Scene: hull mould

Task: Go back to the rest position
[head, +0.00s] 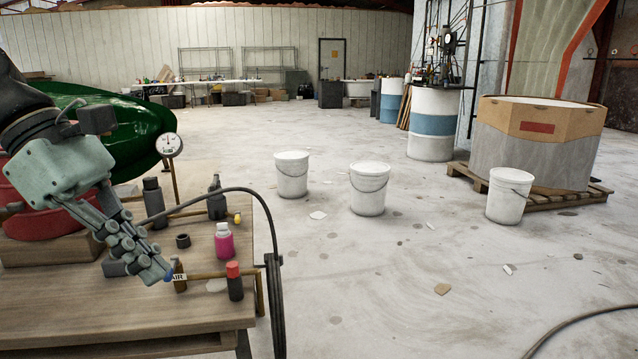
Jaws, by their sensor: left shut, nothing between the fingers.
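My left gripper (160,273) comes in from the left and hangs over the wooden workbench (190,312). Its fingers are shut with nothing between them, and the tips point down to the right. The tips are close to a small brown bottle (179,275) and a label reading AIR; I cannot tell whether they touch. My right gripper is not in view.
A green hull mould (125,125) lies behind. White buckets (369,190) stand on open floor. A large box (535,150) sits on a pallet.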

